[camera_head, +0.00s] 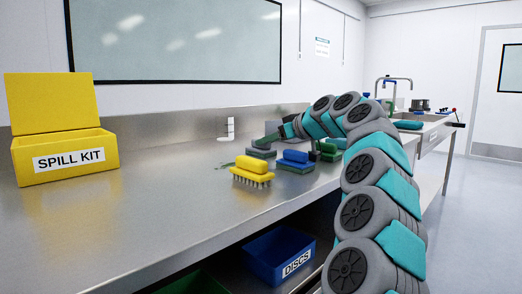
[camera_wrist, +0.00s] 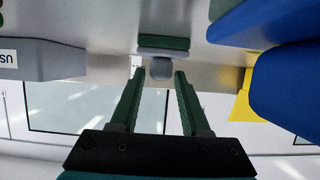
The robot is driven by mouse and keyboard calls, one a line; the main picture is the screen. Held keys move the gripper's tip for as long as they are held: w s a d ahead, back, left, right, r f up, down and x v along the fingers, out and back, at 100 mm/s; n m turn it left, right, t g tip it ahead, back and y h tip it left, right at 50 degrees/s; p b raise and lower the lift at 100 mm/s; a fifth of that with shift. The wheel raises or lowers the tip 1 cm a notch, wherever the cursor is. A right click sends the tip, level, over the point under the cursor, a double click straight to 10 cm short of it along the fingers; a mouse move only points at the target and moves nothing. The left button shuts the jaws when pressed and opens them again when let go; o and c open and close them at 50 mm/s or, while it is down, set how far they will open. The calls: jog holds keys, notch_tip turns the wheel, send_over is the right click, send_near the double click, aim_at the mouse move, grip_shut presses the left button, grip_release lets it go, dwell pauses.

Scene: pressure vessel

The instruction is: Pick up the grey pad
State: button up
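The grey pad (camera_head: 262,152) has a grey top on a green base and lies on the steel bench, behind and left of a blue pad. In the wrist view, which is upside down, its grey block (camera_wrist: 160,68) shows between and just beyond the fingertips, with its green layer on the bench side. My gripper (camera_wrist: 159,74) is open, with two green fingers and a visible gap between them and no clear contact with the pad. In the head view my gripper (camera_head: 268,139) reaches in low over the pad from the right; its fingertips are small there.
A blue pad (camera_head: 296,160), a green pad (camera_head: 326,151) and a yellow brush (camera_head: 252,172) stand close by. A large blue shape (camera_wrist: 285,85) fills the wrist view's right. The yellow spill kit (camera_head: 65,158) stands at left. Bare bench lies between it and the brush.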

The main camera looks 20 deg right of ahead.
grip_shut()
jog(key=shift+r, duration=0.15)
dwell(0.4)
jog(key=shift+r, duration=0.8)
notch_tip(320, 180, up, 8)
jog(key=p, duration=0.4)
jog(key=shift+p, duration=0.4)
